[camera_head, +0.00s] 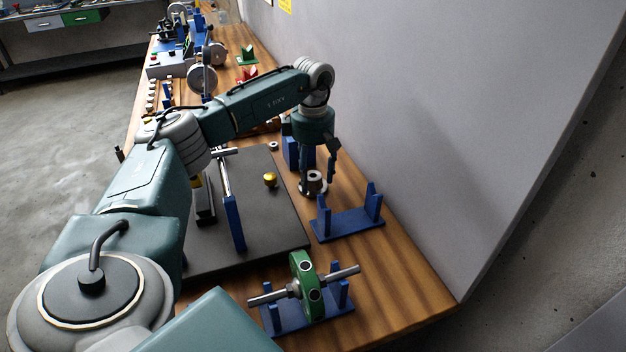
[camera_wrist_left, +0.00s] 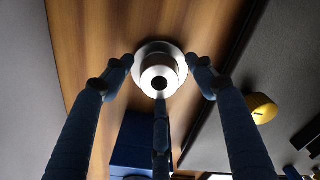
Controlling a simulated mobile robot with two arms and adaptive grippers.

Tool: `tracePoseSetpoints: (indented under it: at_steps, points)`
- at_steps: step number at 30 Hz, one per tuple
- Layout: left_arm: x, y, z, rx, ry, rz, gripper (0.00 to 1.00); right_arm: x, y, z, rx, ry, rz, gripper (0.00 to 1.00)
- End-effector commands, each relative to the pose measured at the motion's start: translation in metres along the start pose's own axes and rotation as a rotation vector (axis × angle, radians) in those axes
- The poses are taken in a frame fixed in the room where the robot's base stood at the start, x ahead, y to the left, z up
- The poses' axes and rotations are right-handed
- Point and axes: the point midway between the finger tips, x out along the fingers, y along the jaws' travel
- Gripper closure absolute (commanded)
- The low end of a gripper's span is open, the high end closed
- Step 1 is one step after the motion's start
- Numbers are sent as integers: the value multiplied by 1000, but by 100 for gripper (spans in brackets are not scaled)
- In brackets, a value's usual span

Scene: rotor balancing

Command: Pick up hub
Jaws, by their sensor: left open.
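The hub (camera_head: 314,184) is a small grey metal piece with a round flange and a raised bored centre. It stands on the wooden bench near the wall, and it shows from above in the left wrist view (camera_wrist_left: 160,68). My left gripper (camera_head: 318,177) points down over it, open. In the wrist view its fingers (camera_wrist_left: 160,66) are spread around the hub, one on each side and one at the lower middle. I cannot tell whether any fingertip touches it. My right gripper is not in view.
A blue cradle (camera_head: 347,224) stands just right of the hub. Nearer is another blue stand (camera_head: 305,314) bearing a green rotor (camera_head: 305,281) on a shaft. A dark plate (camera_head: 277,229) with a brass knob (camera_head: 270,179) lies left. The wall (camera_head: 400,140) is close behind.

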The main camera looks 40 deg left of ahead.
Motion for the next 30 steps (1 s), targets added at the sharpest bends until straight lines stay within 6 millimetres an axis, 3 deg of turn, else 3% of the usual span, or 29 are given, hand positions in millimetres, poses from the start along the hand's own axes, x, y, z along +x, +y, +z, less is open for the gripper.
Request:
tracePoseSetpoints:
  at_steps: [9, 17, 30]
  points:
    - [6, 0, 0, 1, 0, 1, 45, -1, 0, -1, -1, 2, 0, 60]
    - [6, 0, 0, 1, 0, 1, 97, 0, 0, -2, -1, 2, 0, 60]
    - [-4, 2, 1, 0, -2, 5, 97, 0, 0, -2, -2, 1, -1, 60]
